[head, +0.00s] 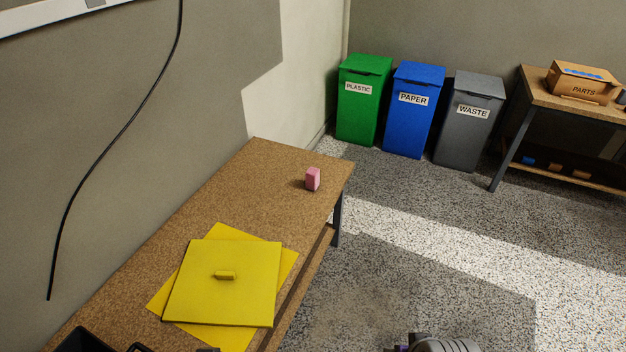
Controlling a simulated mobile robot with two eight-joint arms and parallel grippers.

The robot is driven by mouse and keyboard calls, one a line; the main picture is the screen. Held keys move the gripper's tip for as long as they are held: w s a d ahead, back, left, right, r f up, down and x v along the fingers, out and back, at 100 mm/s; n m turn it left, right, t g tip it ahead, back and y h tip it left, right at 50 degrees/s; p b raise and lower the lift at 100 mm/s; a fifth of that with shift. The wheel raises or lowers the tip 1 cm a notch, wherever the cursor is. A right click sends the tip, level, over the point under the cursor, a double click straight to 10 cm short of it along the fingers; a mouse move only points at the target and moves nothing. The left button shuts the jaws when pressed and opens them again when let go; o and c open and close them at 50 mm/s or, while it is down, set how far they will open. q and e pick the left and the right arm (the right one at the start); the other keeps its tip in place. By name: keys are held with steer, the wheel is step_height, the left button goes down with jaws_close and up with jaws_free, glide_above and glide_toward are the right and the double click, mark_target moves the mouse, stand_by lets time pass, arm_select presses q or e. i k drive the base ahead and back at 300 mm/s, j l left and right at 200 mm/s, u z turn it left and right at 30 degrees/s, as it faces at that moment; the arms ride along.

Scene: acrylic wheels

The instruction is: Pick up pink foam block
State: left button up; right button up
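The pink foam block (312,179) is a small block standing upright on the brown table (225,195), near its far right end. Nothing touches it, and clear table surface surrounds it.
Flat yellow pieces (222,285), one with a small yellow bar (225,275) on top, lie nearer on the table. Black objects, cut off, show at bottom left. Green (363,105), blue (411,115) and grey (467,130) bins stand beyond. The floor right of the table is open.

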mark_target(312, 176)
steer(key=i+l, duration=0.45)
steer(key=l, duration=0.25)
steer(key=i+j, duration=0.1)
steer(key=i, duration=0.35)
steer(key=i+j+z, duration=0.15)
steer(key=i, duration=0.35)
